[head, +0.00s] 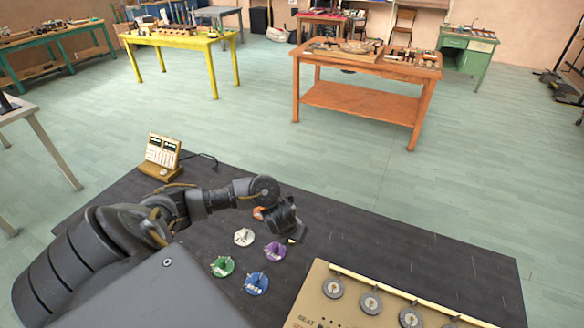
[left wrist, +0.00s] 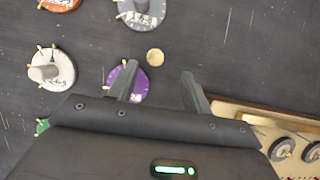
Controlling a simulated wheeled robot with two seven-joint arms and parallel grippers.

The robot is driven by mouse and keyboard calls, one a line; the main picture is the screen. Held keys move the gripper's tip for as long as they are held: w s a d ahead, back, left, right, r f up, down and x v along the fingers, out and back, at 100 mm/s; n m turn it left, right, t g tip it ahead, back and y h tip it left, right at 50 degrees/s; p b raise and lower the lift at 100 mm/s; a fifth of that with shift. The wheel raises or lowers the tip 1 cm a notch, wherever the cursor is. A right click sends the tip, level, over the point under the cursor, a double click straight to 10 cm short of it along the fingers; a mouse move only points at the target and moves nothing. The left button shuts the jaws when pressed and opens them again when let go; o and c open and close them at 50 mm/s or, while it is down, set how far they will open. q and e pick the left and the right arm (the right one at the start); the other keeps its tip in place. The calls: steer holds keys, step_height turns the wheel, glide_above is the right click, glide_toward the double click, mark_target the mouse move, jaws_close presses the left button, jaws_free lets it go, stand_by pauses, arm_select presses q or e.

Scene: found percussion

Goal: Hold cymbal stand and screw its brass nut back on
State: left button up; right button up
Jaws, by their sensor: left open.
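My left gripper (head: 292,236) hangs over the dark tabletop at the end of its bent arm. In the left wrist view its two fingers (left wrist: 162,86) are apart with nothing between them. A small round brass-coloured piece (left wrist: 155,56), which looks like the nut, lies on the table just beyond the fingers. A purple disc (left wrist: 117,79) with a post is partly behind the left finger; it also shows in the head view (head: 275,253). A grey disc (left wrist: 143,10) with a post is farther ahead. I cannot tell which is the cymbal stand. My right gripper is not in view.
White (head: 243,237), green (head: 222,267), blue (head: 256,284) and orange (head: 258,213) discs stand close by. A beige panel (head: 318,305) with several round dials is at the front right. A calculator-like device (head: 162,154) is at the back left. The right rear tabletop is clear.

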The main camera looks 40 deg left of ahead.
arm_select(q)
steer(key=shift+a+f, duration=0.1)
steer(key=shift+f, duration=0.25)
steer(key=x, duration=0.1)
steer(key=b+x, duration=0.1)
steer(key=x, duration=0.2)
steer(key=shift+w+a+f, duration=0.1)
steer(key=shift+a+f, duration=0.15)
steer(key=shift+a, duration=0.1)
steer(key=c, duration=1)
